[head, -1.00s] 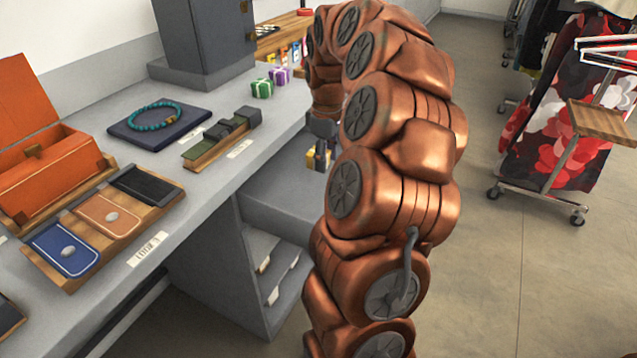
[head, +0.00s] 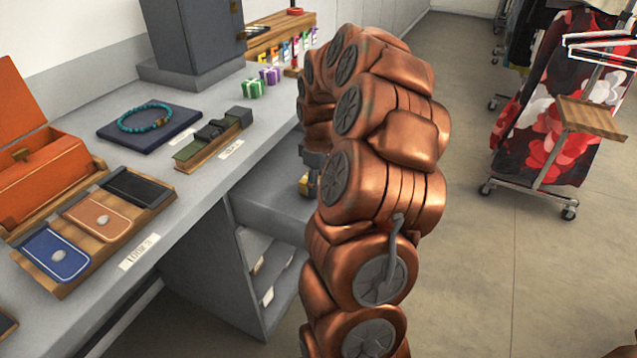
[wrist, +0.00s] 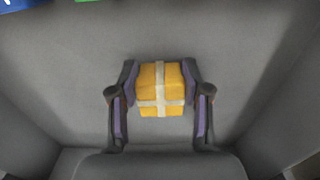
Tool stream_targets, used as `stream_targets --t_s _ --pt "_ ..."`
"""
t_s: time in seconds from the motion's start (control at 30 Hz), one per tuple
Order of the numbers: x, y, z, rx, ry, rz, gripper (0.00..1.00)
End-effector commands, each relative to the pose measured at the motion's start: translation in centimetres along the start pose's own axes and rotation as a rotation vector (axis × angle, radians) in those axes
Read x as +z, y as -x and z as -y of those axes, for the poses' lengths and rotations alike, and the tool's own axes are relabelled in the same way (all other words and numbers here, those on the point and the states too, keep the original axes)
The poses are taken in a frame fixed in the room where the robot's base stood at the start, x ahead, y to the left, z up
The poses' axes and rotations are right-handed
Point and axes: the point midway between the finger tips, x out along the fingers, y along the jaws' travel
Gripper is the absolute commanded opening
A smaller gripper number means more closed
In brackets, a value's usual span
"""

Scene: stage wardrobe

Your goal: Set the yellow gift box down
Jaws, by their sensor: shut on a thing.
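The yellow gift box (wrist: 161,89) has a pale ribbon cross and sits between the two fingers of my gripper (wrist: 160,95) in the wrist view. The fingers are shut on its left and right sides. In the head view my gripper (head: 313,168) is low beside the grey counter, largely hidden by my copper arm. A small part of the yellow box (head: 303,186) shows there, over the lower grey surface (head: 262,200). I cannot tell whether the box touches that surface.
Green (head: 252,88) and purple (head: 269,75) gift boxes stand on the upper counter. A bracelet pad (head: 150,130), a wooden tray of cards (head: 90,225) and an orange box (head: 40,175) are left. A clothes rack (head: 560,120) stands right. Grey walls flank the gripper.

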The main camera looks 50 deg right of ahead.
Motion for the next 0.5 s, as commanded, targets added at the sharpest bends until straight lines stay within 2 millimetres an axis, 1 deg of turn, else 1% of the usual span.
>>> stream_targets --t_s 0.07,0.1,0.3,0.33,0.5 --pt "0.00 -0.26 0.00 0.000 0.000 0.000 0.16" --pt "-0.01 -0.25 -0.01 0.000 0.000 0.000 0.50" --pt "-0.01 -0.21 -0.01 0.000 0.000 0.000 0.71" --pt "-0.01 -0.20 -0.01 0.000 0.000 0.000 0.73" --pt "-0.01 -0.21 -0.01 0.000 0.000 0.000 0.73"
